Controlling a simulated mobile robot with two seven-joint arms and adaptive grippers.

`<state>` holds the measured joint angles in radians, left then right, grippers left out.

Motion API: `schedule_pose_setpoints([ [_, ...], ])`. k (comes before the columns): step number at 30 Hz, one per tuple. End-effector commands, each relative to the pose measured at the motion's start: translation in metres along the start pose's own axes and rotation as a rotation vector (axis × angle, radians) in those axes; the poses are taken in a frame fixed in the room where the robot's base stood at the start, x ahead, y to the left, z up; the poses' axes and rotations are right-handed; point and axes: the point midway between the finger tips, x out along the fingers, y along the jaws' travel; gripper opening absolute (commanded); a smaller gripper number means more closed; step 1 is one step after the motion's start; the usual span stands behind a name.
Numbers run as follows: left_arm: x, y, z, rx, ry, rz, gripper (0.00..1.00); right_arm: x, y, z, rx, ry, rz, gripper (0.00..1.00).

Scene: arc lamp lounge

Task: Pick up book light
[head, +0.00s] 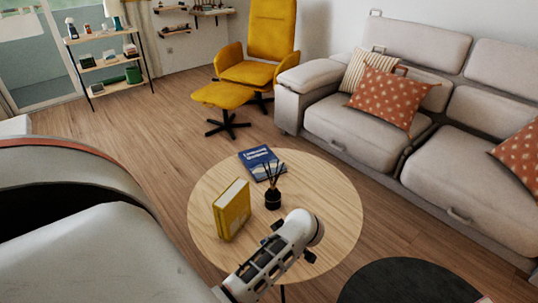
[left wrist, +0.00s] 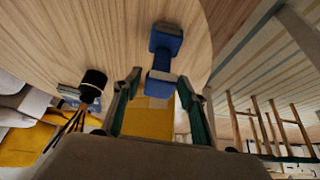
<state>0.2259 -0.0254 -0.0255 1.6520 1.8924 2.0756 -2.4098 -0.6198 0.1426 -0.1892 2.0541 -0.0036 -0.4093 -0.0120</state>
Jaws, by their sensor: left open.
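The blue item I take for the book light (left wrist: 166,40) lies on the wooden table in the left wrist view, with two blocky ends joined by a narrow middle. My left gripper (left wrist: 159,78) is open, its fingers on either side of the item's near end. I cannot tell whether they touch it. In the head view my arm reaches over the round table (head: 333,190), and the book light is not visible there. My right gripper is in neither view.
A yellow book (head: 232,209) stands upright on the table, beside a black reed diffuser (head: 272,199). A blue book (head: 262,163) lies behind them. A grey sofa (head: 350,130) with patterned cushions and a yellow armchair (head: 262,70) stand beyond.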

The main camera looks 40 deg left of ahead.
Motion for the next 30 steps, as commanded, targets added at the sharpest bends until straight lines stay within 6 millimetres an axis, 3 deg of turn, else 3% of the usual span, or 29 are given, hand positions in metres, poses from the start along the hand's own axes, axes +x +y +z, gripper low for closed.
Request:
schedule_pose_setpoints([
  [11,0.046,-0.004,0.003,0.005,0.001,-0.009,0.42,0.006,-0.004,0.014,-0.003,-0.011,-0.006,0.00],
  [14,0.059,-0.003,0.003,0.004,0.000,-0.008,0.42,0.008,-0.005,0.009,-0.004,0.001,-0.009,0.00],
  [18,0.061,-0.001,0.001,0.001,0.000,-0.001,0.42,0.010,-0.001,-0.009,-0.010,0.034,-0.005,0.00],
  [22,0.059,0.000,0.000,0.000,0.000,0.001,0.42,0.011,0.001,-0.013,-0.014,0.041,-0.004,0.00],
  [23,0.059,0.000,0.000,0.000,0.000,0.001,0.36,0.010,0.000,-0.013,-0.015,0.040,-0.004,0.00],
  [27,0.059,0.000,0.000,0.000,0.000,0.001,0.00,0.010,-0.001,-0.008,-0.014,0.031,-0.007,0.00],
  [30,0.059,0.000,0.000,0.000,0.000,0.000,0.00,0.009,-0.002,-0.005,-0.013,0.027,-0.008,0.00],
])
